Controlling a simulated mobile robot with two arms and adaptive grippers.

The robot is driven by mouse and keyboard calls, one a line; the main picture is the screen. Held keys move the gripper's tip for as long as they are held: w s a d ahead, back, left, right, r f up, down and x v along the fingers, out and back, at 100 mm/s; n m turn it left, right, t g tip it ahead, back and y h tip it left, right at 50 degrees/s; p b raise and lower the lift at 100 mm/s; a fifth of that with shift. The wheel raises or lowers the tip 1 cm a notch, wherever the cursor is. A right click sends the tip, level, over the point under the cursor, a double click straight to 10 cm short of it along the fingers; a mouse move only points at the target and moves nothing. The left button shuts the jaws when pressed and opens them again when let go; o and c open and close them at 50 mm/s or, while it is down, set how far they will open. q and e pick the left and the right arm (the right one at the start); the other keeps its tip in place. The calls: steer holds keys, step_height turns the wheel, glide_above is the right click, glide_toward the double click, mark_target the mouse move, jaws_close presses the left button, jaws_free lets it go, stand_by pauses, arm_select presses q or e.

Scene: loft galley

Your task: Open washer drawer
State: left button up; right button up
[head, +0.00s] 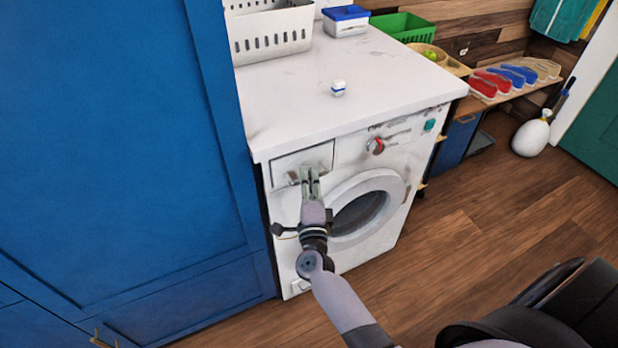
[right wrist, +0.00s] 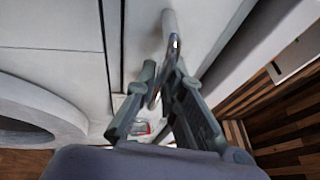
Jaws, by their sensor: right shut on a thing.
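The white washer (head: 390,205) stands under a pale countertop, beside a tall blue cabinet. Its drawer (head: 303,160) is at the upper left of the washer front and looks flush with it or nearly so. My right gripper (head: 309,176) is at the drawer's handle (head: 293,178) and mostly covers it. In the right wrist view the gripper (right wrist: 165,72) is shut on the handle (right wrist: 170,25), a slim bar that passes between the fingers. My left gripper is not in view.
The blue cabinet (head: 110,130) closes off the left side. The round washer door (head: 397,190) is shut, right of my arm. A small white and blue item (head: 338,88) and a white basket (head: 270,35) stand on the countertop (head: 290,100). Wooden floor (head: 460,240) is free at right.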

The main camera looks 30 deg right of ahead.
jaws_close()
steer(key=s+p, duration=0.2)
steer(key=s, duration=1)
steer(key=o, duration=0.7)
jaws_free()
steer(key=v, duration=1.2)
